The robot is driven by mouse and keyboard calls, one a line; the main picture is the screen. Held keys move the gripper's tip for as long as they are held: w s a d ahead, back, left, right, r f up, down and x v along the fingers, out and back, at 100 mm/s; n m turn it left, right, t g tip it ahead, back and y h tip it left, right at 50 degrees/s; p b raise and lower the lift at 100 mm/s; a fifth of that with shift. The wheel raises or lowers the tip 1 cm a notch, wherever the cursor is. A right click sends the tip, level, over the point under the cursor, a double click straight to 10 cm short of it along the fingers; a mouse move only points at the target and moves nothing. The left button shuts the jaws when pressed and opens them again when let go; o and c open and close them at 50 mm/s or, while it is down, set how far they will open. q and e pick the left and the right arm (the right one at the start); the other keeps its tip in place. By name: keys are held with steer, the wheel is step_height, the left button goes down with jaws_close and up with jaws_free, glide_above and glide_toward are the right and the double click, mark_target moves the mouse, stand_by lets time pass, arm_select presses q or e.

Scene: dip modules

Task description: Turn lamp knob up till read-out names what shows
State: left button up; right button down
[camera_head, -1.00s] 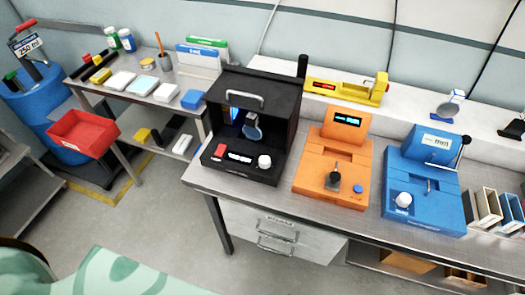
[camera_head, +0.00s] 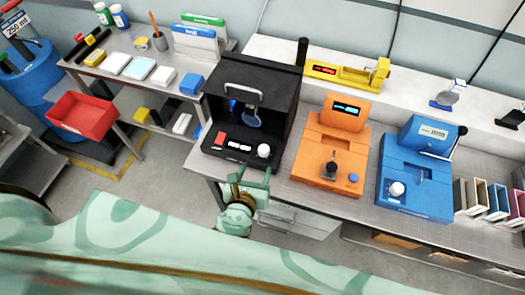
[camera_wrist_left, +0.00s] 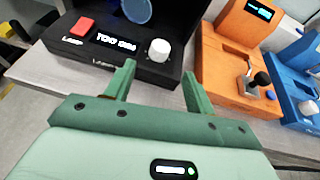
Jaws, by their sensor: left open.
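The black lamp box (camera_head: 247,103) stands on the bench with its front open and a round bluish disc (camera_head: 252,119) inside. On its front panel are a red button (camera_head: 221,138), a lit read-out (camera_head: 240,146) and a white lamp knob (camera_head: 264,151). In the left wrist view the read-out (camera_wrist_left: 114,43) appears to say "TOO DIM", and the knob (camera_wrist_left: 159,50) lies just beyond the fingertips, between them. My left gripper (camera_head: 252,172) is open and empty at the bench's front edge, apart from the knob. My right gripper is not in view.
An orange module (camera_head: 325,157) with a black lever stands right of the box, then a blue module (camera_head: 411,179) with a white knob. A yellow device (camera_head: 345,76) sits on the shelf behind. A red bin (camera_head: 85,116) stands at the left.

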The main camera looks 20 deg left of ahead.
mark_target(262, 153)
arm_select(q)
steer(key=b+x, duration=0.1)
steer(key=x, duration=0.9)
steer(key=shift+s+b, duration=0.1)
steer(key=shift+b, duration=0.2)
steer(key=c, duration=1)
